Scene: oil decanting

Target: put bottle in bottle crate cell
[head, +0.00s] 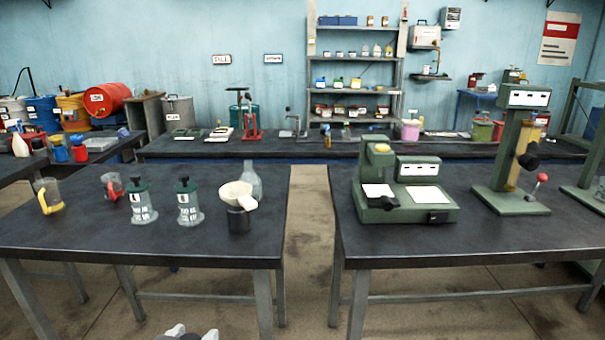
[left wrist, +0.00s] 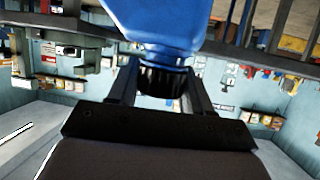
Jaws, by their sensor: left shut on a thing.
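In the left wrist view a blue bottle (left wrist: 160,25) with a black ribbed cap or neck (left wrist: 163,82) sits between the dark fingers of my left gripper (left wrist: 160,88). The gripper is shut on it at the neck. The bottle's far end is cut off by the frame's top edge. In the head view only a small part of my left gripper (head: 190,334) shows at the bottom edge, in front of the left table, and I cannot make out the bottle there. I cannot make out a bottle crate in either view. My right gripper is not in view.
The right table (head: 400,243) holds a green instrument (head: 400,195). A floor gap (head: 308,230) separates the tables.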

